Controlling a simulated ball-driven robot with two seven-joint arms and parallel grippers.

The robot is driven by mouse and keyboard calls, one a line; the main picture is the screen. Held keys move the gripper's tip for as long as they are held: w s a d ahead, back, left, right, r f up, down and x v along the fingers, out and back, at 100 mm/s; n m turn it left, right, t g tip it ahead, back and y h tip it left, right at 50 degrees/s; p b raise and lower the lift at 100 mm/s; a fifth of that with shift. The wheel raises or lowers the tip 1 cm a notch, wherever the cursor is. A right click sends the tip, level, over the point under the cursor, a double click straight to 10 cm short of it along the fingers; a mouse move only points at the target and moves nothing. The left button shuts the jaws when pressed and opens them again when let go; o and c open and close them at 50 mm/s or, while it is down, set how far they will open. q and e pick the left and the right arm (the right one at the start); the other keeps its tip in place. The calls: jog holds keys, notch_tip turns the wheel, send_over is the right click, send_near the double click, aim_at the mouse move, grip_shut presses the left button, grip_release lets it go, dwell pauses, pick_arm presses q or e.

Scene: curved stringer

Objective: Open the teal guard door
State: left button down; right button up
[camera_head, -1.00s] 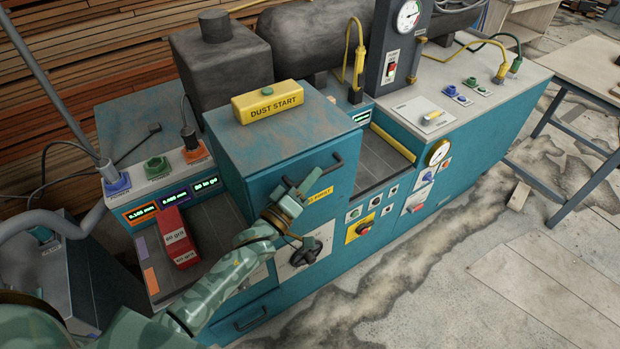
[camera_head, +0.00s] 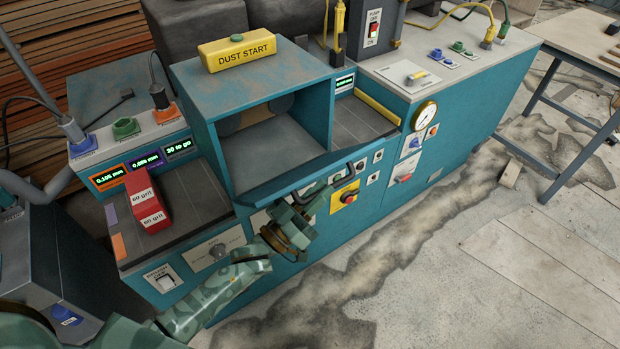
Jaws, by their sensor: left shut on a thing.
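The teal guard door (camera_head: 285,178) is swung down on the front of the teal machine housing, and its opening shows a hollow grey interior (camera_head: 268,145). The door is seen nearly edge-on along the lower edge of the opening. A dark bar handle (camera_head: 352,171) shows at its right end. My left gripper (camera_head: 328,193) is in front of the door, shut on the handle; its fingers partly hide the handle. My right gripper is out of view.
A yellow DUST START box (camera_head: 237,50) sits on the housing. A red knob on a yellow plate (camera_head: 347,198) is just right of my gripper. Open floor (camera_head: 420,270) lies in front.

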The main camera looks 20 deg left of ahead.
pick_arm(q)
jog(key=s+d+f+m+g+h+b, duration=0.1)
jog(key=f+m+g+h+b, duration=0.1)
jog(key=f+m+b, duration=0.4)
jog(key=s+d+f+m+g+h+b, duration=0.1)
jog(key=d+f+m+g+h+b, duration=0.1)
jog(key=f+m+b, duration=0.4)
jog(key=shift+s+d+f+m+g+h, duration=0.15)
jog(key=shift+s+f+m+g+h, duration=0.2)
jog(key=shift+f, duration=1.55)
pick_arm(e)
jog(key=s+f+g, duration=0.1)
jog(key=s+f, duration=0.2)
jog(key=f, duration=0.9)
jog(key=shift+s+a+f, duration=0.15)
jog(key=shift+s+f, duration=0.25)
pick_arm(q)
jog(key=shift+w, duration=0.1)
jog(key=c, duration=1.5)
grip_release()
jog(key=shift+o, duration=0.2)
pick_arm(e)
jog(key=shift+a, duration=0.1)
